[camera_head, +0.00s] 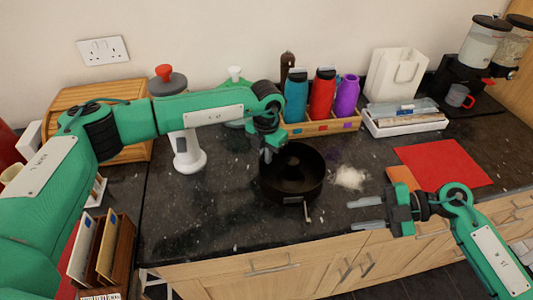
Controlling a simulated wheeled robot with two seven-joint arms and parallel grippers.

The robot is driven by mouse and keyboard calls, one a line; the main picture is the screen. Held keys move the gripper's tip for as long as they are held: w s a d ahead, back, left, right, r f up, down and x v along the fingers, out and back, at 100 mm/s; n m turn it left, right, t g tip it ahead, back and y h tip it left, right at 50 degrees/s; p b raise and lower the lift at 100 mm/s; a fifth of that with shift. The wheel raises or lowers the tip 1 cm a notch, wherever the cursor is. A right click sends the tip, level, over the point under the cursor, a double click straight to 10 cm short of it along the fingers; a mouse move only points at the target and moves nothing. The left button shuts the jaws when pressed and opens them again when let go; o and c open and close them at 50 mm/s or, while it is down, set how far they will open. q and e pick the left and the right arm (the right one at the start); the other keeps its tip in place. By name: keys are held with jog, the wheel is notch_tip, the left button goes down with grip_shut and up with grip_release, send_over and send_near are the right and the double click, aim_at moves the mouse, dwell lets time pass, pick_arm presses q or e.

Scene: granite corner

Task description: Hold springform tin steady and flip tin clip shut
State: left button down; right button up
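The springform tin (290,185) is a round, dark, open tin standing upright on the black counter. Its clip (307,211) is a small light metal lever at the front of the tin wall, and it appears to stick out from the wall. My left gripper (266,153) points down at the tin's back-left rim. Its fingertips are hard to make out, so I cannot tell whether it grips the rim. My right gripper (367,212) is open and empty to the right of the tin, its two fingers pointing left towards the clip side and apart from it.
White powder (349,178) lies right of the tin. A red mat (443,165) and an orange piece (401,177) lie further right. A wooden rack of bottles (322,127) stands behind. A white device (187,155) stands left.

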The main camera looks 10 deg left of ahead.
grip_shut()
jog(key=d+n, duration=0.1)
jog(key=n, duration=0.8)
jog(key=w+d+n, duration=0.1)
jog(key=d+n, duration=0.1)
jog(key=n, duration=0.7)
jog(key=d+n+g, duration=0.1)
jog(key=d+n, duration=0.1)
jog(key=n, duration=0.7)
jog(key=shift+w+d+f+n, duration=0.15)
jog(key=shift+w+d+n, duration=0.1)
jog(key=shift+w+n, duration=0.05)
